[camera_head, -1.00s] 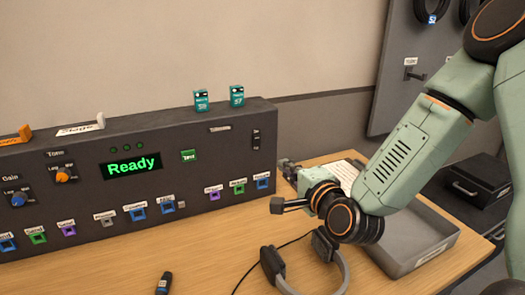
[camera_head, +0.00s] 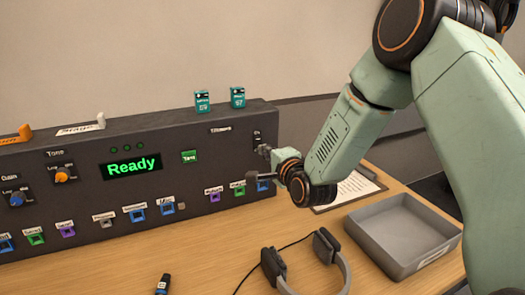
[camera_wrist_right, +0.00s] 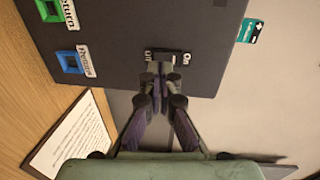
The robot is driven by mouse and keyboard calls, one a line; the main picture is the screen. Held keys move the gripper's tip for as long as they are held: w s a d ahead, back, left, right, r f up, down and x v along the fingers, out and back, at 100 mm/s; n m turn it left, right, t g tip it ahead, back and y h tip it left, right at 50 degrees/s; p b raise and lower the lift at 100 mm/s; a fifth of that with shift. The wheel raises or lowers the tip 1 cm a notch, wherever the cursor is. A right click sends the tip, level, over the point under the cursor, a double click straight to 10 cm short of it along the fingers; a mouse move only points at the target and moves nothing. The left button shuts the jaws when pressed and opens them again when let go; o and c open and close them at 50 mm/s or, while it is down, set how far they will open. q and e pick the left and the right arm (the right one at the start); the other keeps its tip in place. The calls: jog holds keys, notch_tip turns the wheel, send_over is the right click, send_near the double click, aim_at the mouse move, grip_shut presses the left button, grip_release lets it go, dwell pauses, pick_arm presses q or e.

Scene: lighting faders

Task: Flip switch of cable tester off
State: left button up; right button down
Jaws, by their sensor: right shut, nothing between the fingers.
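The dark console (camera_head: 200,165) with a green "Ready" display stands on the desk. A small switch (camera_head: 257,138) sits near the right end of its front. In the right wrist view the switch (camera_wrist_right: 166,57) lies between an "On" label and another label that looks like "Off". Its lever position is too small to tell. My right gripper (camera_head: 263,150) is shut and empty, at the console front just below the switch. In the wrist view its closed fingertips (camera_wrist_right: 159,75) overlap the switch's near edge; I cannot tell whether they touch it. My left gripper is not in view.
A grey tray (camera_head: 445,240) and a paper on a clipboard (camera_head: 350,190) lie right of the console. Headphones (camera_head: 330,248) and a small dark device (camera_head: 163,284) lie in front. Two teal boxes (camera_head: 202,101) stand on top. Buttons line the console's lower front.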

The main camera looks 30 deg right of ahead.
aim_at(258, 142)
jog(key=shift+w+f, duration=0.1)
jog(key=shift+w, duration=1)
jog(key=shift+d+f, duration=0.1)
jog(key=shift+w+t+b, duration=0.25)
jog(key=shift+t+b, duration=0.15)
jog(key=shift+b, duration=0.7)
jog(key=shift+f, duration=0.15)
